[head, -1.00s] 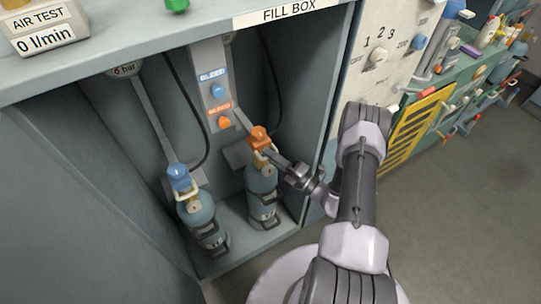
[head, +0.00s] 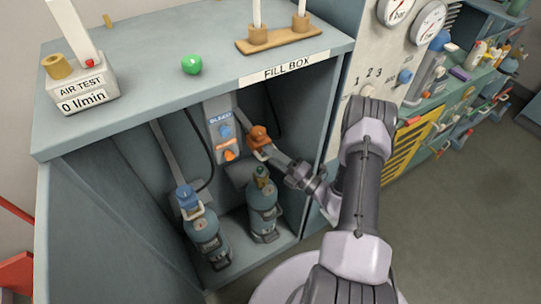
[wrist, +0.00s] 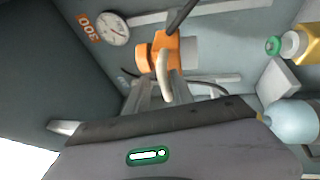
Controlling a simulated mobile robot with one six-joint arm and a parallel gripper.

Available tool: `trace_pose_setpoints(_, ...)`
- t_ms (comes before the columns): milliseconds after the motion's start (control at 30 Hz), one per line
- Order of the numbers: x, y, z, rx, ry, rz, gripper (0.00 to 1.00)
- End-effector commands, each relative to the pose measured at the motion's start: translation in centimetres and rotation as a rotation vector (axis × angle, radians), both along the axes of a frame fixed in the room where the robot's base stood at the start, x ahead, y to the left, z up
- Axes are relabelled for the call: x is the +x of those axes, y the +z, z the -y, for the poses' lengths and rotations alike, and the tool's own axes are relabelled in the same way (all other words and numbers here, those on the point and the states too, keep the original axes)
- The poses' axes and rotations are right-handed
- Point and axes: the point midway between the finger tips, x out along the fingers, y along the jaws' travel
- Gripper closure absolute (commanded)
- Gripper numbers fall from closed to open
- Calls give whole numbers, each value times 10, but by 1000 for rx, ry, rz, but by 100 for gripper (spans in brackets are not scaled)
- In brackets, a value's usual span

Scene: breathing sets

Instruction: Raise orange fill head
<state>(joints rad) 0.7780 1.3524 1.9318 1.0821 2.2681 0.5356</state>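The orange fill head (head: 259,138) hangs inside the fill box, above the right cylinder (head: 263,212) and apart from its brass valve. In the wrist view the orange fill head (wrist: 166,50) shows with its pale curved yoke. My gripper (head: 273,154) reaches in from the right at the fill head. Its fingers (wrist: 160,95) appear shut on the fill head's yoke; the exact contact is partly hidden. The cylinder (wrist: 290,122) and its valve (wrist: 296,45) lie to the right in the wrist view.
The blue fill head (head: 188,196) sits on the left cylinder (head: 207,240). Blue and orange bleed knobs (head: 229,155) are on the back panel. The box's right wall (head: 325,130) is close to my arm. A gauge (wrist: 113,29) shows in the wrist view.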

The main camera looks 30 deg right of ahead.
Motion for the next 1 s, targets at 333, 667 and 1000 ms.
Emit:
trace_pose_setpoints(333,-3,-2,0,1,0,-4,67)
trace_pose_setpoints(667,-66,-13,32,1,-8,-4,67)
trace_pose_setpoints(1000,-146,-31,68,0,-3,-3,67)
